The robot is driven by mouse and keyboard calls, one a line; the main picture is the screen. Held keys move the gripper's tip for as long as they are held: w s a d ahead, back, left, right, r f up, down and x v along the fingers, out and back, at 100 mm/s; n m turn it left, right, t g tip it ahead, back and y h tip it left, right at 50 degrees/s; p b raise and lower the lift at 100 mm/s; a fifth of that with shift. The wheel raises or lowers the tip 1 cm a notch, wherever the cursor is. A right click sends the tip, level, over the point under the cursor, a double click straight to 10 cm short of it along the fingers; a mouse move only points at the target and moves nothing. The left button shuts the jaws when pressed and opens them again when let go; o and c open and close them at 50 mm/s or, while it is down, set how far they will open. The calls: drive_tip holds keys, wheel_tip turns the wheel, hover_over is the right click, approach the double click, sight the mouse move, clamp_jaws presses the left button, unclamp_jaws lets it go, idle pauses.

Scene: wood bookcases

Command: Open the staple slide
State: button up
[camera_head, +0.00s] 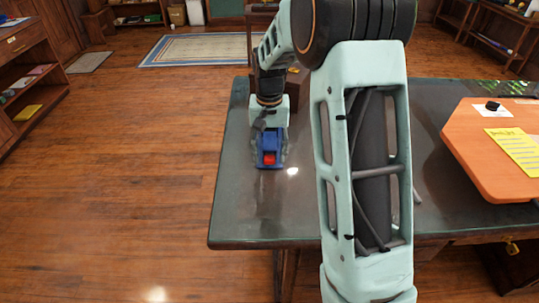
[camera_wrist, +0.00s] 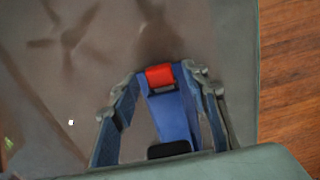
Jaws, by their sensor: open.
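The blue stapler-like object (camera_head: 271,142) sits on the dark table under my gripper, with a red part (camera_head: 269,159) at its near end. In the wrist view the blue body (camera_wrist: 174,118) runs between my fingers, with the red part (camera_wrist: 159,76) at the far end and a black part (camera_wrist: 168,149) at the close end. My gripper (camera_wrist: 162,88) is open, one finger on each side of the object. Gaps show beside the body, wider on the left. The object's far end is hidden by my wrist in the head view.
The dark table top (camera_head: 240,200) is clear around the object. An orange board (camera_head: 480,150) with a yellow sheet (camera_head: 515,148) lies at the right. A brown box-like thing (camera_head: 298,88) stands behind my wrist. Bookcases line the room's sides.

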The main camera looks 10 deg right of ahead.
drive_tip(key=shift+f, duration=0.2)
clamp_jaws()
drive_tip(key=shift+s, duration=0.1)
